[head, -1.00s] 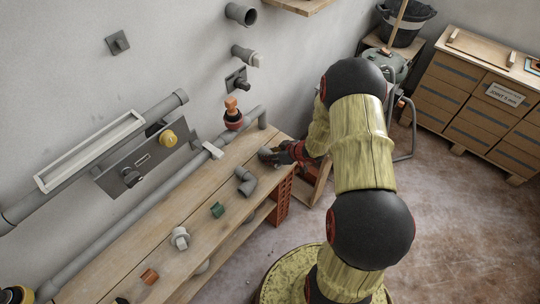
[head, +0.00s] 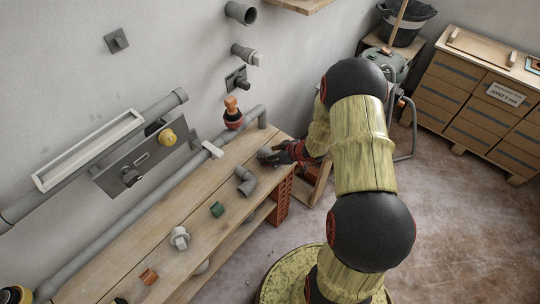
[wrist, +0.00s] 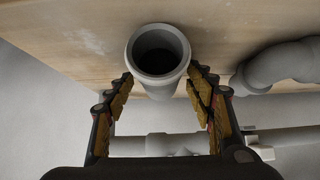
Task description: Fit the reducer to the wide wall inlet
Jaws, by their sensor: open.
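A grey, round, hollow fitting, apparently the reducer (wrist: 159,50), stands on the wooden bench with its open mouth facing the wrist camera. In the head view the reducer (head: 265,155) is at the bench's far end, partly hidden by my gripper (head: 281,154). In the wrist view my gripper (wrist: 162,88) is open, with one finger on each side of the reducer and small gaps visible. The wide wall inlet (head: 241,13) appears to be the large dark-mouthed grey stub high on the wall. A smaller grey stub with a pale end (head: 246,54) is below it.
A grey elbow (head: 246,181) lies close to the reducer. A green piece (head: 217,209), a pale fitting (head: 180,238) and an orange piece (head: 149,276) lie along the bench (head: 205,240). A long grey pipe (head: 135,212) runs along the wall. A wooden shelf (head: 300,5) juts out beside the inlet.

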